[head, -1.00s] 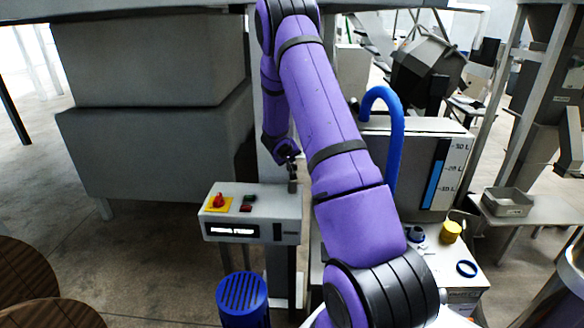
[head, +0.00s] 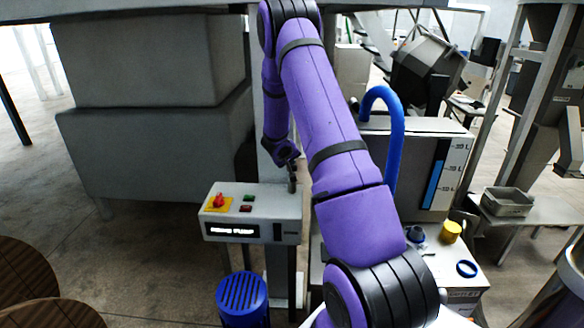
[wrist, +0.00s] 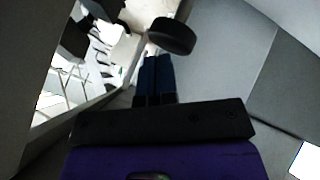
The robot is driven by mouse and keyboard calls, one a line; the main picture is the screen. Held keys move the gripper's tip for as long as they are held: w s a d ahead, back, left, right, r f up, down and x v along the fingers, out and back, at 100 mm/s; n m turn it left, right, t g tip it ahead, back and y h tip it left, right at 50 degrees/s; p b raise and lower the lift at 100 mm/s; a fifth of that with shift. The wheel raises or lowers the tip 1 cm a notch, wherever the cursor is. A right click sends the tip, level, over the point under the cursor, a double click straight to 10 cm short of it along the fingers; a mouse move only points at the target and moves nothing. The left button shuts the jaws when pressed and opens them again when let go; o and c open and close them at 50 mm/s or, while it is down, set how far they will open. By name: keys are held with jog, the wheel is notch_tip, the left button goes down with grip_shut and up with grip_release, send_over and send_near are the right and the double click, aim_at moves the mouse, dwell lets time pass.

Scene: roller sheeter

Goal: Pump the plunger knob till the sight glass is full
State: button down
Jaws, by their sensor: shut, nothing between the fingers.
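The sight glass (head: 435,178) is a tall strip on the grey tank at the right. Its blue fill reaches roughly the middle mark of its scale, with a dark unfilled part above. In the wrist view a round black knob (wrist: 172,36), which looks like the plunger knob, sits just beyond my fingertips on a pale stem. My gripper (wrist: 156,60) is shut and empty, its dark blue fingers side by side. In the head view my gripper (head: 291,172) hangs above the right end of the control box; I cannot tell whether it touches the knob.
The control box (head: 222,221) has a red knob on yellow, small buttons and a lit display. A blue ribbed motor (head: 242,298) stands below it. A blue hose (head: 396,130) curves over the tank (head: 405,160). A yellow cap (head: 451,231) and a blue ring (head: 467,268) are on the ledge at right.

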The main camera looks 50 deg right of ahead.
jog(key=shift+f, duration=1.7)
dwell(1.5)
jog(key=shift+r, duration=2.35)
jog(key=shift+r, duration=0.15)
jog(key=shift+r, duration=2.4)
